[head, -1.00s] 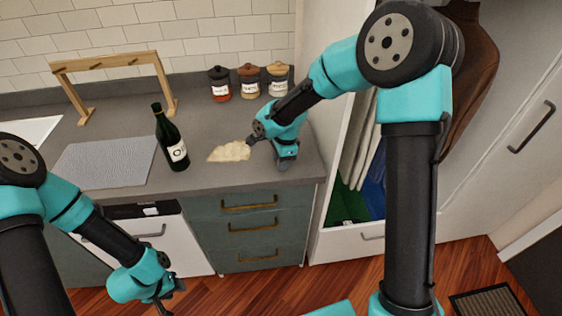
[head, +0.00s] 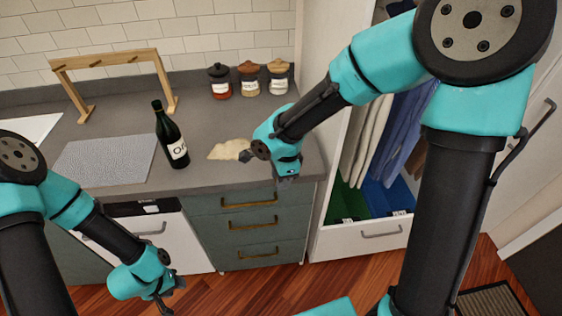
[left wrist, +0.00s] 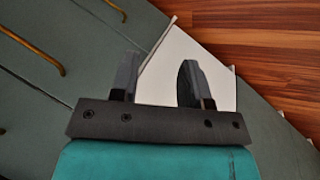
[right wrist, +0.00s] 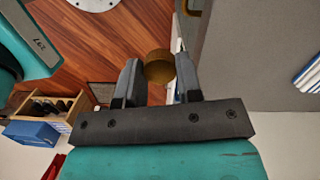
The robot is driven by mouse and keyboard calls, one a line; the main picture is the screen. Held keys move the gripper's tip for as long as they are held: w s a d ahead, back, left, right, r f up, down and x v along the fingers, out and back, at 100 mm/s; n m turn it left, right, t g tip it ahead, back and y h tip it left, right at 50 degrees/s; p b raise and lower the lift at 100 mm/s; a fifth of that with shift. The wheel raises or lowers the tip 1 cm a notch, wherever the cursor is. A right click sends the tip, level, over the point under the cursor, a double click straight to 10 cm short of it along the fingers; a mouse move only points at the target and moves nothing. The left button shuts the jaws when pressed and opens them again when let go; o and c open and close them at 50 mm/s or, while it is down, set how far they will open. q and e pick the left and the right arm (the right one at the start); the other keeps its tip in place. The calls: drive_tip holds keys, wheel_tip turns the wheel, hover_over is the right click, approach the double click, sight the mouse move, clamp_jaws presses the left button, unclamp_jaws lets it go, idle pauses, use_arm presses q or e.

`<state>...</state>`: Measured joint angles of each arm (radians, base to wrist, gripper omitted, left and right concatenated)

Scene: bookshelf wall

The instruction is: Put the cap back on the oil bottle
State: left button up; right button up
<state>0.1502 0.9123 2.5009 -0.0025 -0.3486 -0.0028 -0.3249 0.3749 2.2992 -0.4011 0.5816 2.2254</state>
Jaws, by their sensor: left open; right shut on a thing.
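The oil bottle (head: 168,140), dark green with a white label, stands upright on the grey counter. Its mouth is too small to make out. My right gripper (head: 287,180) is at the counter's front right edge, to the right of the bottle and apart from it. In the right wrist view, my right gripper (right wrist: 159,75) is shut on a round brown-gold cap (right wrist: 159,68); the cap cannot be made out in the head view. My left gripper (head: 168,298) is low in front of the cabinets, open and empty in the left wrist view (left wrist: 157,80).
A beige cloth-like patch (head: 229,149) lies between the bottle and my right gripper. A grey mat (head: 103,160) lies left of the bottle. A wooden rack (head: 105,60) and three jars (head: 249,79) stand behind. An open wardrobe (head: 345,232) is at the right.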

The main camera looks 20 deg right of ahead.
drive_tip(key=shift+s+a+r, duration=0.1)
drive_tip(key=shift+s+a, duration=0.15)
drive_tip(key=shift+s, duration=0.45)
drive_tip(key=shift+s+a+r, duration=0.1)
drive_tip(key=shift+s+a, duration=0.1)
drive_tip(key=shift+s, duration=0.5)
drive_tip(key=shift+s+a, duration=0.25)
drive_tip(key=shift+s, duration=0.45)
